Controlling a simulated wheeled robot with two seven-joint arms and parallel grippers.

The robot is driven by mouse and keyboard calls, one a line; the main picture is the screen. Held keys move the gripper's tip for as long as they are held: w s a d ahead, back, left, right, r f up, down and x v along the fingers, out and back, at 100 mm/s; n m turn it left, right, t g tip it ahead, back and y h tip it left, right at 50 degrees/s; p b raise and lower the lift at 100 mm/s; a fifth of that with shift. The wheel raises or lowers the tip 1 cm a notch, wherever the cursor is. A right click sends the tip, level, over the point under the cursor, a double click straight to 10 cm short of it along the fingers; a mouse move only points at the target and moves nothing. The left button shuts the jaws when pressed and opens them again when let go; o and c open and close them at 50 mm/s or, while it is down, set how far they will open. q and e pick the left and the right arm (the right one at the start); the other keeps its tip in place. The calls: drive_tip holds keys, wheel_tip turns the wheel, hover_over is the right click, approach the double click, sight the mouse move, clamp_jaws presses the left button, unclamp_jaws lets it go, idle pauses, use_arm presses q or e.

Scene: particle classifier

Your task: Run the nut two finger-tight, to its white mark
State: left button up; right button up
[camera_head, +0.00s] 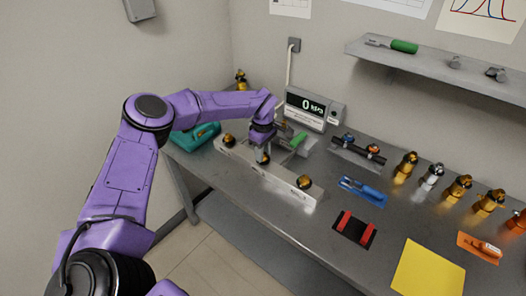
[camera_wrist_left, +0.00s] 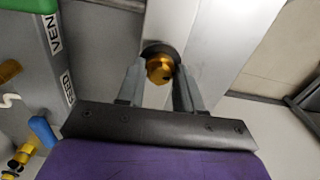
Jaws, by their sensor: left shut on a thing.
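A pale metal block (camera_head: 283,184) on the bench carries a row of three brass nuts: a left one (camera_head: 229,140), a middle one (camera_head: 264,160) and a right one (camera_head: 304,182). My left gripper (camera_head: 262,152) comes down from above onto the middle nut. In the left wrist view its two fingers (camera_wrist_left: 160,82) are shut on either side of this brass nut (camera_wrist_left: 160,68), which sits on a dark round base. I cannot make out a white mark on it. My right gripper is not in view.
A gauge (camera_head: 312,108) reading 0 stands behind the block, beside a green handle (camera_head: 299,141). A teal case (camera_head: 195,138) lies at the left. Blue pliers (camera_head: 362,190), a red-and-black holder (camera_head: 354,229), a yellow sheet (camera_head: 428,271) and several bottle-shaped fittings (camera_head: 405,166) are to the right.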

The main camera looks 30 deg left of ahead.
use_arm(q)
drive_tip(key=shift+w+r, duration=0.2)
drive_tip(key=shift+r, duration=0.1)
drive_tip(key=o, duration=1)
drive_tip(key=shift+o, duration=0.3)
drive_tip(key=shift+s, duration=0.1)
drive_tip(key=shift+f, duration=0.1)
wheel_tip(320, 180, up, 11)
drive_tip(key=b, duration=0.2)
drive_tip(key=shift+f, duration=0.2)
